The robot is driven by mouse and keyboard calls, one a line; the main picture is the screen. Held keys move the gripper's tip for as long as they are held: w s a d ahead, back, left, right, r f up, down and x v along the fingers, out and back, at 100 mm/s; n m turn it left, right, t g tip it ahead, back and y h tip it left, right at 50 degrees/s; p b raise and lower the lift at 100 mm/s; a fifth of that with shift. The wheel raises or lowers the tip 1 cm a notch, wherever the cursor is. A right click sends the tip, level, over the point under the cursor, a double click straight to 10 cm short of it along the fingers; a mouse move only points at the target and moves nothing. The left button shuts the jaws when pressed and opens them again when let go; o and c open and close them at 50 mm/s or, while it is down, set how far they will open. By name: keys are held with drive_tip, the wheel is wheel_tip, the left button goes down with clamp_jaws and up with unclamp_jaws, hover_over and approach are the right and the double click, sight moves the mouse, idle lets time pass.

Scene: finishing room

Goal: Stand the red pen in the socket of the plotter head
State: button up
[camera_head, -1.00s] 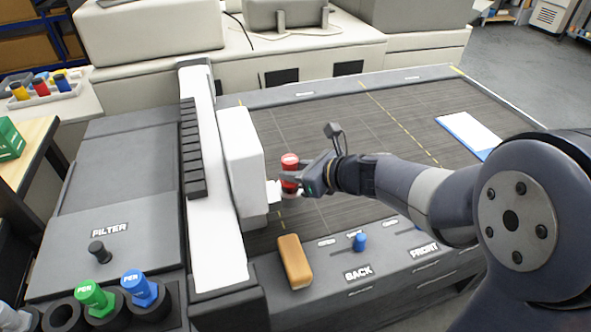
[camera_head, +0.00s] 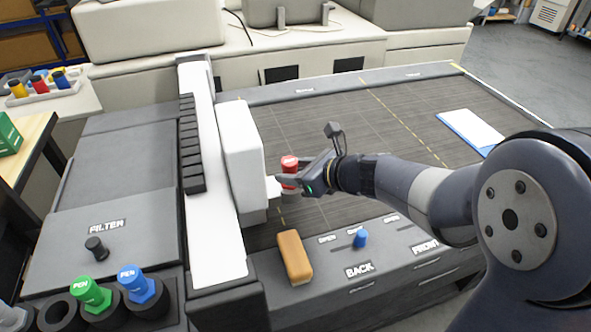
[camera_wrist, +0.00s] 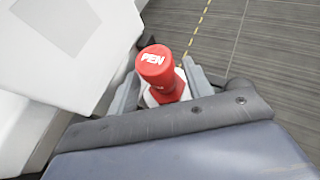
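The red pen (camera_head: 289,164) stands roughly upright at the right side of the white plotter head (camera_head: 243,160), by its small white socket bracket (camera_head: 273,188). In the wrist view the pen (camera_wrist: 158,66) shows its "PEN" cap, with white material around its lower part; how deep it sits is hidden. My gripper (camera_head: 292,183) is around the pen from the right. In the wrist view its fingers (camera_wrist: 162,88) lie on either side of the pen, with narrow white gaps between, so they look open.
The white gantry beam (camera_head: 213,180) stands left of the head. A tan block (camera_head: 294,257) and a blue knob (camera_head: 360,238) are on the front panel. Green (camera_head: 90,291) and blue (camera_head: 139,285) pens stand in holders at lower left. The dark bed (camera_head: 390,125) is mostly clear.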

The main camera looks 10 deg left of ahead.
drive_tip(key=shift+o, duration=0.3)
drive_tip(key=shift+d, duration=0.1)
drive_tip(key=shift+s+d+r, duration=0.1)
drive_tip(key=shift+d+r, duration=0.15)
drive_tip(key=shift+d, duration=0.05)
drive_tip(key=v, duration=1)
drive_tip(key=shift+f, duration=0.1)
drive_tip(key=x, duration=1)
drive_tip(key=shift+a+f, duration=0.1)
drive_tip(key=shift+a, duration=0.35)
drive_tip(key=shift+r+p, duration=0.3)
drive_tip(key=shift+f, duration=0.15)
